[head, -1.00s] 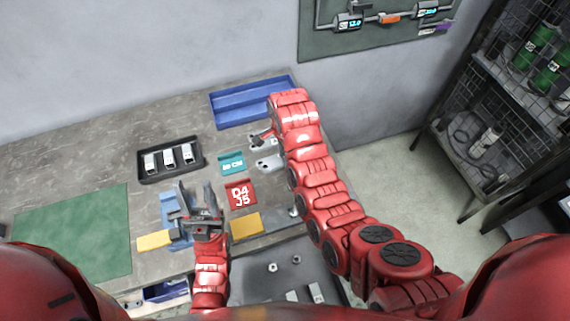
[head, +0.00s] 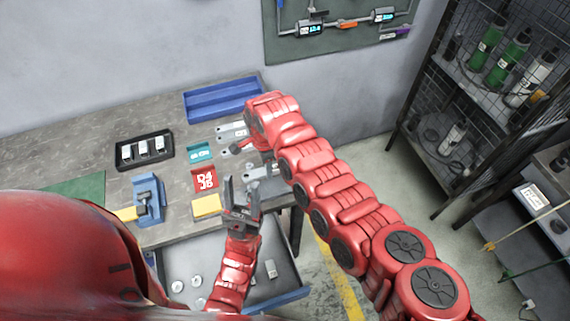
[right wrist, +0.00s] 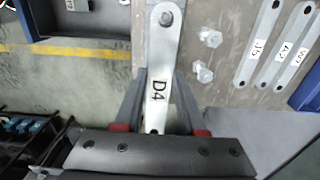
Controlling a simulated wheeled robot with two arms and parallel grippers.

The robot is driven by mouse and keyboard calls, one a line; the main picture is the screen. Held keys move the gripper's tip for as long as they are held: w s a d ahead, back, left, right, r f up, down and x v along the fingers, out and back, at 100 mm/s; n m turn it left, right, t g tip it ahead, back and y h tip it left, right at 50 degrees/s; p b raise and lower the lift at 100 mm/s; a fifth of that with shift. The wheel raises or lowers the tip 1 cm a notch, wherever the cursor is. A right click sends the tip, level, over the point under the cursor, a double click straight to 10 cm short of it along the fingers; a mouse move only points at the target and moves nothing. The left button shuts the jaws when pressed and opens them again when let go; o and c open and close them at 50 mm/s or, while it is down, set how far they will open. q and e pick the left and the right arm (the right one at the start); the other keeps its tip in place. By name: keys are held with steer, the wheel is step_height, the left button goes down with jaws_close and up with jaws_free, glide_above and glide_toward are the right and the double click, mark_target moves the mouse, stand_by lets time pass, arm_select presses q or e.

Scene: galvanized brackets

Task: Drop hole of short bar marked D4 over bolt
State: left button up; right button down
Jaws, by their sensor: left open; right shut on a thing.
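The short bar marked D4 (right wrist: 160,62) is silver, with a round hole at its far end in the right wrist view. My right gripper (right wrist: 160,98) is shut on its near part. Two hex bolts (right wrist: 210,38) (right wrist: 204,72) stand to the right of the bar, apart from it. I cannot tell what lies inside the hole. In the head view, my right arm hides most of that gripper and the bar. My left gripper (head: 241,188) is open and empty, near the table's front edge, right of a yellow block (head: 206,205).
More marked bars (right wrist: 262,42) lie to the right in the wrist view. A red plate reading D4 J5 (head: 204,179), a teal plate (head: 200,151), a black tray (head: 145,160), a blue fixture (head: 149,197) and a blue bin (head: 222,100) are on the table. An open drawer (head: 205,265) juts below.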

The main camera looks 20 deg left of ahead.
mark_target(269, 188)
steer(key=shift+w+a+f+b, duration=0.1)
steer(key=shift+f+b, duration=0.25)
steer(key=shift+f, duration=0.2)
steer(key=shift+f+b, duration=1.05)
steer(key=shift+f, duration=0.6)
steer(key=shift+f+b, duration=2.55)
steer(key=shift+f, duration=0.25)
steer(key=shift+c, duration=2.1)
jaws_free()
steer(key=shift+r, duration=0.1)
